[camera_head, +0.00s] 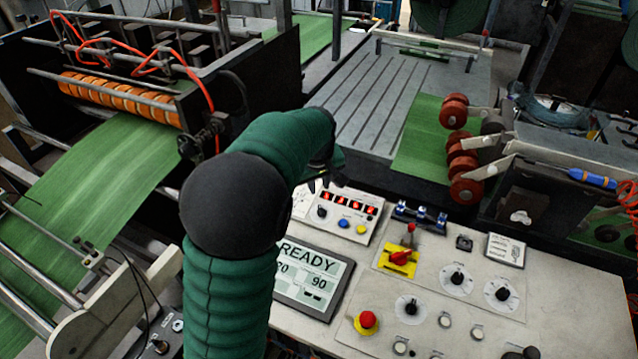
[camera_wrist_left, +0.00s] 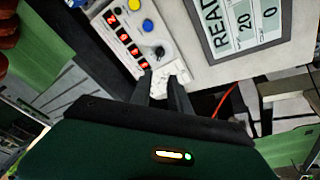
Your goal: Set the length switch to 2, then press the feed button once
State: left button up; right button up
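A small white control box (camera_head: 345,210) stands at the console's back left, with a row of red lit digits (camera_head: 350,204). Below the digits are a black knob (camera_head: 322,212), a blue button (camera_head: 343,224) and a yellow button (camera_head: 361,230). The labels are too small to read, so I cannot tell which is the length switch or feed button. My left gripper (camera_head: 320,184) is above the box's back left end. In the left wrist view its fingers (camera_wrist_left: 161,80) are apart and empty, close to the black knob (camera_wrist_left: 160,51). My right gripper is not in view.
A display (camera_head: 312,279) reading READY lies in front of the box. To the right are a red rotary switch (camera_head: 400,257) on yellow, a red emergency button (camera_head: 367,321) and several dials. Green sheet (camera_head: 100,170) runs through the machine at left.

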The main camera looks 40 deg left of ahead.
pick_arm(q)
jog(key=shift+d, duration=0.1)
grip_shut()
dwell(1.3)
